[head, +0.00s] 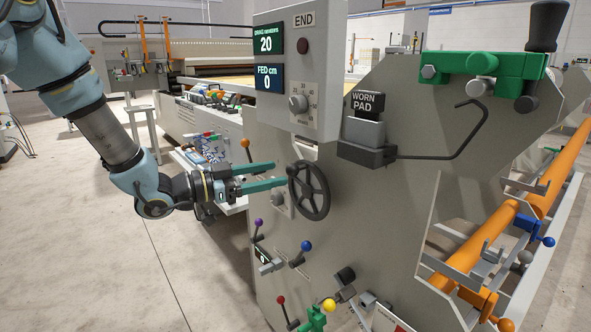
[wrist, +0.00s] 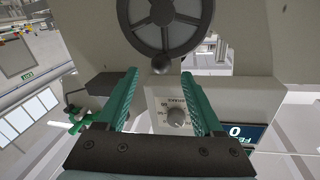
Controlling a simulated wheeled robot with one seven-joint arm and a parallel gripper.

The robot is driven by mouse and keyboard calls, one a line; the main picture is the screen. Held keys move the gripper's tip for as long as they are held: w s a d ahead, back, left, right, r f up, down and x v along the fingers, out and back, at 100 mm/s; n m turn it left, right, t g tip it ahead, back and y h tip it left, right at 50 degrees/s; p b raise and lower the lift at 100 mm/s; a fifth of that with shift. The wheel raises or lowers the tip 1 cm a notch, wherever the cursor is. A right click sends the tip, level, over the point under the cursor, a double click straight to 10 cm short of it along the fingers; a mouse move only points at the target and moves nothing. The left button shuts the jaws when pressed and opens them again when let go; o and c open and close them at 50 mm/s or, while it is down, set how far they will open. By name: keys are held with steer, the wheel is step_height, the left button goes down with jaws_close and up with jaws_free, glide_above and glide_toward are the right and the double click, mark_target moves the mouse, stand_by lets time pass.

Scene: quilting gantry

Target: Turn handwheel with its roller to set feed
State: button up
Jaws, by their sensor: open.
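The dark spoked handwheel (head: 318,186) is mounted on the grey side plate of the machine. It also shows at the top of the wrist view (wrist: 140,24), with a small round dark knob (wrist: 162,65) at its rim. My gripper (head: 279,174) is open, its two green fingers pointing at the wheel's near rim from the left. In the wrist view, the knob appears between the fingertips (wrist: 160,74); I cannot tell whether they touch it. The display (head: 268,77) reads FED cm 0. Orange rollers (head: 487,240) run along the right side.
The control box (head: 320,60) above the wheel has a drag display (head: 266,40) reading 20, a dial (head: 298,103) and a dark END lamp (head: 302,47). Coloured lever knobs (head: 305,246) stick out below. A WORN PAD block (head: 364,106) stands right of the wheel.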

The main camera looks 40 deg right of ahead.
mark_target(293, 170)
steer(key=p+x, duration=0.1)
steer(key=x, duration=0.5)
steer(key=shift+d, duration=0.1)
jaws_close()
stand_by(0.4)
stand_by(0.9)
